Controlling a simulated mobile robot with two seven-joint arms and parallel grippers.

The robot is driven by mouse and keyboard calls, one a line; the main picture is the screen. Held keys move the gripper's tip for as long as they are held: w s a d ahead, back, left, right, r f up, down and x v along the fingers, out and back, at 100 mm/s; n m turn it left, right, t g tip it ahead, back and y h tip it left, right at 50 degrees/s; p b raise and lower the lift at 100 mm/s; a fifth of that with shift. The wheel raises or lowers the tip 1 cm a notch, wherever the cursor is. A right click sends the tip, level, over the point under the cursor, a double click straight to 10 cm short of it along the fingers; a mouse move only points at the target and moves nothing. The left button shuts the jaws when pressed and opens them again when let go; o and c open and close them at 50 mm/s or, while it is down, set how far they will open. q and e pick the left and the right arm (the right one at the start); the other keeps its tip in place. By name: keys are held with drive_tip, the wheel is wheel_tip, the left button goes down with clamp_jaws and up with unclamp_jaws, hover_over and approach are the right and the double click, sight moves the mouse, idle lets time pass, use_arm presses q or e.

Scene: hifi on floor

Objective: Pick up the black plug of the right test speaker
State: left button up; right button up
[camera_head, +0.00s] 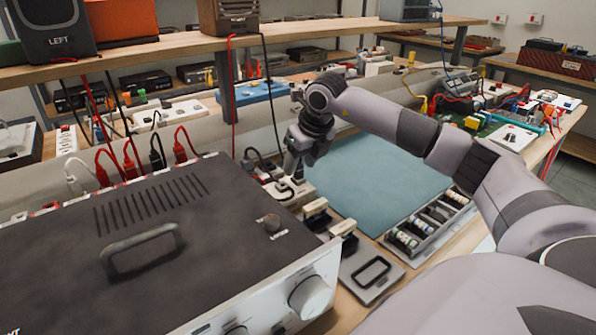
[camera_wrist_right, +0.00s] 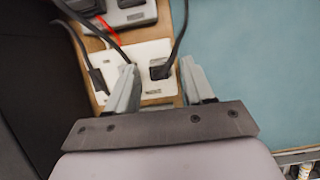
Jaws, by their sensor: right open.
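My right gripper (camera_head: 292,172) reaches down over a white socket plate (camera_head: 298,188) just behind the right end of the large dark amplifier (camera_head: 200,225). In the right wrist view the gripper (camera_wrist_right: 158,72) is open, with one finger on each side of a black plug (camera_wrist_right: 158,70) with a black cable. The plug sits on the white plate (camera_wrist_right: 150,50); I cannot tell whether the fingers touch it. A second black plug (camera_wrist_right: 98,80) lies at the plate's left, outside the fingers. A brown speaker (camera_head: 228,17) stands on the shelf with red and black cables hanging down. My left gripper is out of view.
Red, black and white plugs (camera_head: 130,160) stand along the amplifier's back edge. A grey block with dark sockets (camera_wrist_right: 125,12) lies beyond the plate. A teal mat (camera_head: 375,175) gives clear room to the right. A tray of small parts (camera_head: 430,225) lies in front of it.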

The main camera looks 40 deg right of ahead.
drive_tip(key=shift+x, duration=0.85)
drive_tip(key=shift+w+a+r, duration=0.1)
clamp_jaws()
